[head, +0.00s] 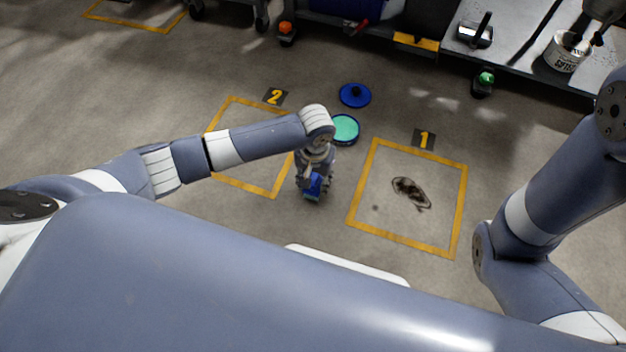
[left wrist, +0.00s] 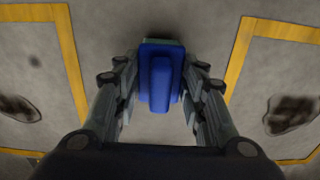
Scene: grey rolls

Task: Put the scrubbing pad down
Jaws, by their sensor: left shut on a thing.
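The scrubbing pad is a blue block with a raised blue grip (left wrist: 161,80) along its middle; a thin greenish layer shows at its far edge in the left wrist view. In the head view the pad (head: 313,188) shows below my left gripper (head: 315,176), over the strip of floor between the two yellow squares. My left gripper's fingers stand on both sides of the pad and hold it. I cannot tell whether its underside touches the floor.
Yellow square 1 (head: 463,200) holds a dark stain (head: 410,190); square 2 (head: 245,187) is partly hidden by my left arm. A teal disc (head: 346,127) and a blue disc (head: 357,97) lie beyond the gripper. A bench (head: 520,55) stands at the upper right.

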